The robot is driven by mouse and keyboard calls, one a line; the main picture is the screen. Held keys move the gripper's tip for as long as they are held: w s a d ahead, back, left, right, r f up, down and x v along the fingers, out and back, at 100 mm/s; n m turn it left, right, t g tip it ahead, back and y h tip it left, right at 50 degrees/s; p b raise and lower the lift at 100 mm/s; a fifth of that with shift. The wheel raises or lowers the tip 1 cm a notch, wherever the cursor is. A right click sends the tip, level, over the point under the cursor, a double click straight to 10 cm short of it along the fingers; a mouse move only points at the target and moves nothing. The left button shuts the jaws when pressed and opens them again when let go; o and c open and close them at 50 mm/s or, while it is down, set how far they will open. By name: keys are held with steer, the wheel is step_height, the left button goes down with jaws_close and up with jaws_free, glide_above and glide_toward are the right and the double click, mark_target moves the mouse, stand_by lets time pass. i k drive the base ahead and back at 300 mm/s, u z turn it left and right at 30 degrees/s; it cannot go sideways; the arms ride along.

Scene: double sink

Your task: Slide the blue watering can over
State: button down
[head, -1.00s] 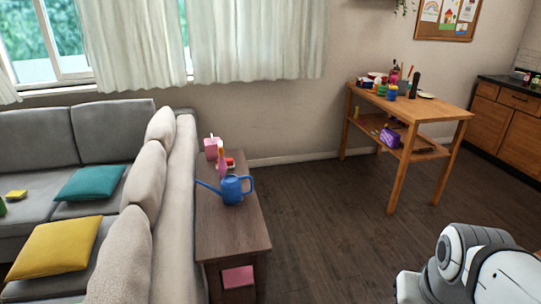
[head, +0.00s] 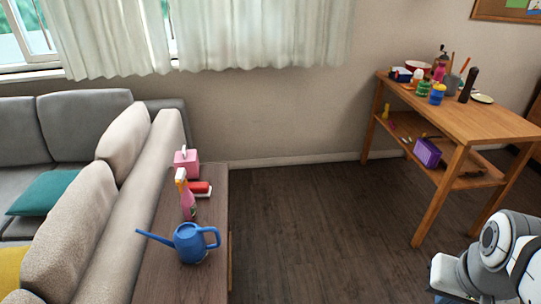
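The blue watering can (head: 189,243) stands upright on the narrow dark wooden console table (head: 150,283) behind the sofa. Its long spout points left toward the sofa back and its handle is on the right, near the table's right edge. My arm shows at the lower right of the head view, well apart from the can, with open floor between them. My gripper's fingers are not visible.
A pink spray bottle (head: 187,199), a red-and-white item (head: 199,188) and a pink box (head: 187,161) stand behind the can. The grey sofa (head: 84,236) borders the table's left. A cluttered wooden table (head: 487,121) stands right. The floor between is clear.

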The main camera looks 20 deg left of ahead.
mark_target(189, 242)
steer(key=i, duration=2.35)
steer(key=u, duration=4.05)
steer(key=i, duration=1)
steer(key=z, duration=0.1)
